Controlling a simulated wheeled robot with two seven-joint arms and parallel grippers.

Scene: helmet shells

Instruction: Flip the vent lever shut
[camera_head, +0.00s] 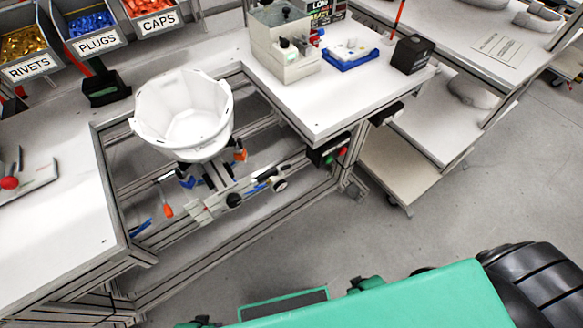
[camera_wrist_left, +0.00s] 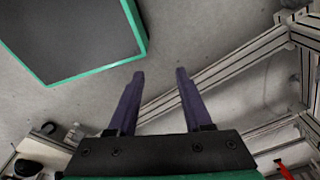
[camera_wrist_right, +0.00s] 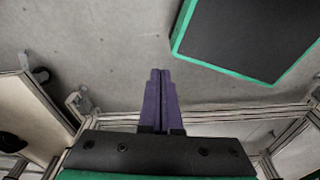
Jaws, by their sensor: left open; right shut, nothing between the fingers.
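A white helmet shell (camera_head: 190,112) sits open side up on a dark fixture (camera_head: 218,178) in the bench's frame gap, in the head view. I cannot make out a vent lever on it. A red-knobbed lever device (camera_head: 10,183) lies on the left bench top, cut by the picture edge; I cannot tell if it bears on the vent. My left gripper (camera_wrist_left: 159,74) is open and empty over the floor beside the bench rails in the left wrist view. My right gripper (camera_wrist_right: 160,72) is shut and empty over the floor. Neither gripper shows in the head view.
Bins marked RIVETS (camera_head: 25,50), PLUGS (camera_head: 92,25) and CAPS (camera_head: 150,15) line the back left. A white table (camera_head: 335,105) right of the shell holds a beige machine (camera_head: 283,45), a blue tray (camera_head: 350,58) and a black box (camera_head: 411,54). Bench rails (camera_head: 240,225) border the floor.

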